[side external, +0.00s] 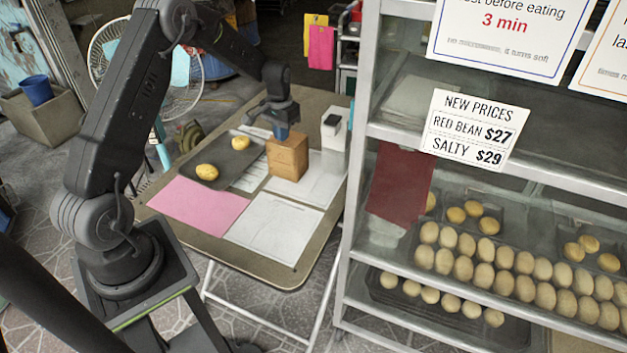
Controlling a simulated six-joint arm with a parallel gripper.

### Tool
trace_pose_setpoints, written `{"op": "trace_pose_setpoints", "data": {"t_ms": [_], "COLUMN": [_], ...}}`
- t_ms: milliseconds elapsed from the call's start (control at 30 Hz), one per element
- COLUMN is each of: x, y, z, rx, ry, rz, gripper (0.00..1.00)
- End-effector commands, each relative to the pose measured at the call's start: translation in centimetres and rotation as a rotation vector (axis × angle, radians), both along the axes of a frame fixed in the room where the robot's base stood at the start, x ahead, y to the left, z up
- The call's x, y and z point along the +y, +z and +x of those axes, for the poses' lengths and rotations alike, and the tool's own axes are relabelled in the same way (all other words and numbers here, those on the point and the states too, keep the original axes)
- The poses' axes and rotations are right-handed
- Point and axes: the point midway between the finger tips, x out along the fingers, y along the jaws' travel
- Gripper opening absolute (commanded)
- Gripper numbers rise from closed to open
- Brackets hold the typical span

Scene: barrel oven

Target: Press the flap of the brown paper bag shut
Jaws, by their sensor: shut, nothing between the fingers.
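The brown paper bag (289,160) stands upright on the folding table (270,268), with white paper under and around it. My gripper (281,132) points down at the top of the bag. Its blue fingertips are shut with nothing between them. They appear to be at or just above the bag's top edge, but I cannot tell whether they touch it. The bag's flap is too small and partly hidden by the fingers, so I cannot tell whether it lies flat.
A white box-shaped item (333,138) stands close right of the bag. A dark tray (190,158) with two buns is at left. Pink paper (197,205) and white sheets (272,228) lie in front. A metal-framed glass cabinet (362,150) of buns borders the table's right side.

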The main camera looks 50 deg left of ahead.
Motion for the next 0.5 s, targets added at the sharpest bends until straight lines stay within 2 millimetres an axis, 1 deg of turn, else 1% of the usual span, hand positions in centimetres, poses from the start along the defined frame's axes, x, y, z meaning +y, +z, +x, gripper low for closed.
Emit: {"op": "trace_pose_setpoints", "data": {"t_ms": [33,500], "x": [0.0,0.0], "y": [0.5,4.2], "z": [0.1,0.1], "rx": [-0.003,-0.005], "ry": [0.000,0.000], "rz": [0.002,0.002], "gripper": [0.00,0.00]}}
